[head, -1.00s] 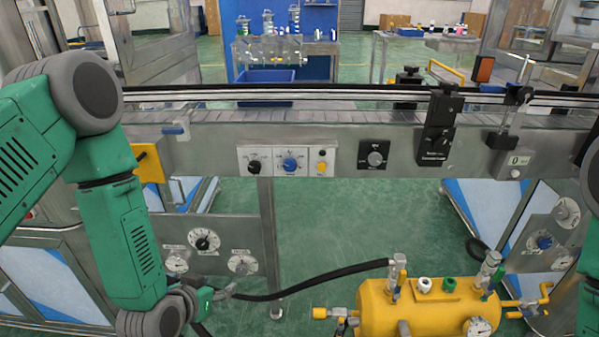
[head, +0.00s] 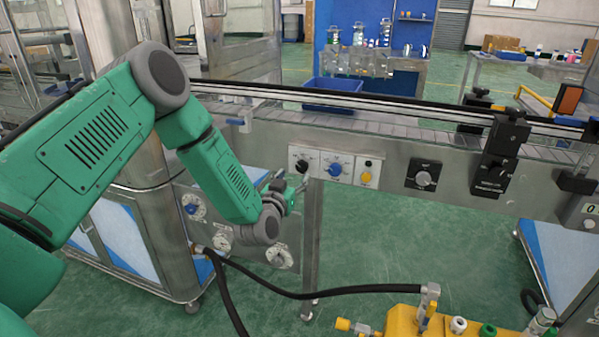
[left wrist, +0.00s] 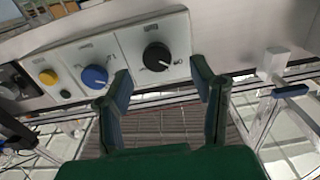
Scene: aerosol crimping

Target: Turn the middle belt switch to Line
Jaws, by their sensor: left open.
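A control panel on the conveyor's side has three plates side by side. A black knob (head: 302,166) is on the left plate, a blue knob (head: 335,170) on the middle one, and a yellow button (head: 367,177) on the right one. My left gripper (head: 297,187) is just below and in front of the black knob, open and empty. In the left wrist view the open fingers (left wrist: 160,70) frame the black knob (left wrist: 157,56) without visibly touching it. The blue knob (left wrist: 95,76) lies just outside the left finger. The small panel labels are unreadable. My right gripper is out of view.
The conveyor (head: 385,125) runs across above the panel. A black hose (head: 350,290) leads to a yellow tank (head: 405,322).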

